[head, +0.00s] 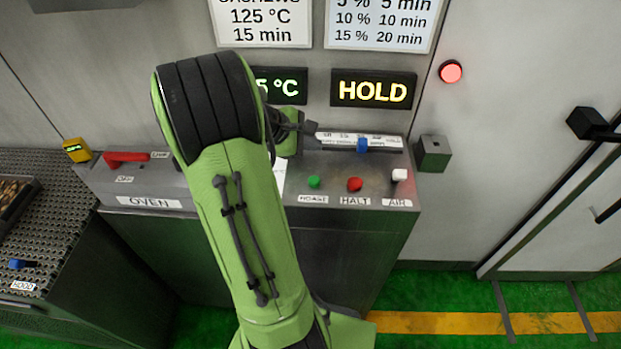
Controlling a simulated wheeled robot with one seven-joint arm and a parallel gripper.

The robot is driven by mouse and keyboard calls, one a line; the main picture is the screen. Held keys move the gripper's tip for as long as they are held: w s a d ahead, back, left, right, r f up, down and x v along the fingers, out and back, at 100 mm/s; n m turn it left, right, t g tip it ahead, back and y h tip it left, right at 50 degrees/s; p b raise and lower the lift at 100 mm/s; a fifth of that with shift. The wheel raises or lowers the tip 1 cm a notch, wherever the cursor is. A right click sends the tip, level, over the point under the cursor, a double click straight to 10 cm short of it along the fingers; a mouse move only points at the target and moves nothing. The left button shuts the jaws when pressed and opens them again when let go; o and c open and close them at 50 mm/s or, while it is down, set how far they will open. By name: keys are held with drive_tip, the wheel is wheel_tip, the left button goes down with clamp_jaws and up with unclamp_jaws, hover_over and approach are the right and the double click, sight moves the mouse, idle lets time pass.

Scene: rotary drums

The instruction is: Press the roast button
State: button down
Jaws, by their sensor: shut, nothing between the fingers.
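The roast button is a small green knob (314,182) on the sloped top of the grey console, above a small blurred label (313,199) that seems to read ROAST. My green arm reaches up from the bottom and bends over the console's left part. My dark gripper (312,127) is small and partly hidden by the arm. It appears shut and empty, above and behind the green button in the picture, near the left end of the slider scale. It looks apart from the button.
A red HALT button (355,184) and a white AIR switch (399,175) sit right of the green button. A blue slider (362,145) is behind them. A red lever (127,157) is on the left. The display (373,89) reads HOLD. A red lamp (450,71) glows at right.

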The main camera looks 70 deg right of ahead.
drive_tip(key=shift+f, duration=0.1)
drive_tip(key=b, duration=0.8)
hover_over(311, 182)
wheel_tip(311, 182, down, 8)
drive_tip(key=shift+s+r, duration=0.1)
drive_tip(key=shift+r, duration=0.05)
drive_tip(key=shift+f+b, duration=0.4)
drive_tip(key=shift+f, duration=0.1)
drive_tip(key=shift+f, duration=0.1)
idle(0.8)
drive_tip(key=shift+f, duration=0.3)
drive_tip(key=shift+f+b, duration=0.3)
drive_tip(key=shift+f, duration=0.2)
idle(0.6)
drive_tip(key=shift+r, duration=0.1)
drive_tip(key=shift+r+p, duration=0.85)
drive_tip(key=shift+p, duration=0.25)
